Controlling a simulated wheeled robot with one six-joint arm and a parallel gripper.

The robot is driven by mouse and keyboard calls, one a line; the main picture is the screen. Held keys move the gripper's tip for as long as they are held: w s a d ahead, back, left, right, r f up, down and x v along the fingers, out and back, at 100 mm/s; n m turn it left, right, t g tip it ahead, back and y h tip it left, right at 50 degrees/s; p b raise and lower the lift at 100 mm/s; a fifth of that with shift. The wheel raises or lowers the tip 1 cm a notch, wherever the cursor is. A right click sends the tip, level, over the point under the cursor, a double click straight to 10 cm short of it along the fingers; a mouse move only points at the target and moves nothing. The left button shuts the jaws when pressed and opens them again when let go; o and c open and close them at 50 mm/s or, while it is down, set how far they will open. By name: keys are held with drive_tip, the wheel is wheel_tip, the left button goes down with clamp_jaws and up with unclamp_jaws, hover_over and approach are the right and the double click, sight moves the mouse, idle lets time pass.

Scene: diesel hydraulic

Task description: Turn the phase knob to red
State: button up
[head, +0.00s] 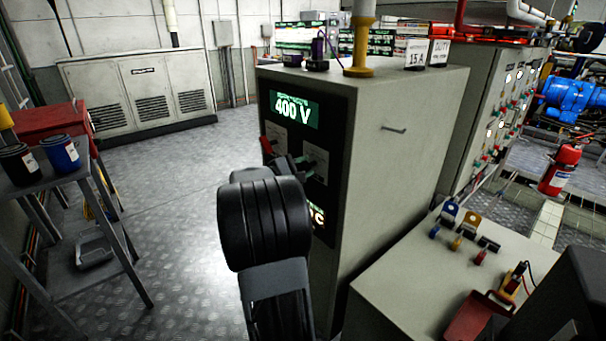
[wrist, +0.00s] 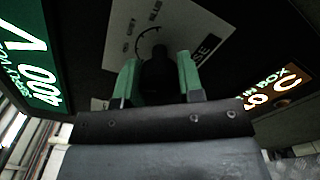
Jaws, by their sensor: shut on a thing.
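The phase knob (wrist: 155,66) is a dark knob on a pale label plate (wrist: 195,28). The plate carries small words, among them BLUE and GREY, and larger letters ending in SE. My gripper (wrist: 157,76) has its green fingers shut on the two sides of the knob. In the head view my gripper (head: 303,165) is at the front of the grey cabinet (head: 395,165), below the green 400 V display (head: 294,108). My arm hides much of the panel there. The knob's pointer direction cannot be made out.
A red handle (head: 267,146) stands out from the panel just left of my gripper. A bench with plugs (head: 400,262) is at the right. A shelf with cans (head: 62,153) stands at the left. The floor between is clear.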

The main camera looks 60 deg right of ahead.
idle(0.4)
drive_tip(key=o, duration=0.9)
drive_tip(key=p+v, duration=0.1)
drive_tip(key=v, duration=1.2)
drive_tip(key=shift+w+a+p, duration=0.2)
drive_tip(key=shift+a+p, duration=0.1)
drive_tip(key=shift+a, duration=0.05)
drive_tip(key=shift+r, duration=0.15)
